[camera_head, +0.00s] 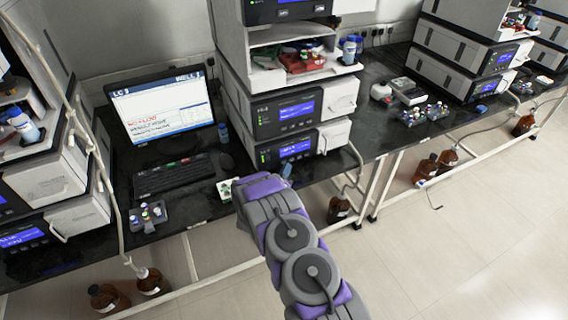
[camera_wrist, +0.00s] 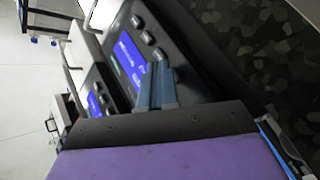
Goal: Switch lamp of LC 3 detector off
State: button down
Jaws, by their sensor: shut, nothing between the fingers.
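A screen (camera_head: 160,108) marked "LC 3" stands on the dark bench at the left. To its right is a stack of instrument modules. An upper module (camera_head: 262,128) and a lower module (camera_head: 270,158) each have a lit blue display; I cannot read which is the detector. My gripper (camera_head: 287,169) is at the front of the lower module, its blue-grey fingers shut and empty. In the wrist view, turned sideways, the fingers (camera_wrist: 160,68) overlap a dark front panel (camera_wrist: 119,24) with a lit display (camera_wrist: 127,58) and several grey buttons (camera_wrist: 149,38). I cannot tell whether they touch it.
A keyboard (camera_head: 174,177) and a small vial rack (camera_head: 148,214) lie on the bench at left. Another stack (camera_head: 455,60) stands at right. Brown bottles (camera_head: 339,209) stand below the bench.

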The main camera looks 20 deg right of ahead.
jog(key=shift+w, duration=0.45)
dwell(0.5)
jog(key=shift+s, duration=0.1)
jog(key=shift+s+p, duration=0.4)
jog(key=shift+s, duration=0.35)
jog(key=shift+s+d+p, duration=0.1)
jog(key=shift+s+p, duration=0.55)
jog(key=shift+s, duration=1.85)
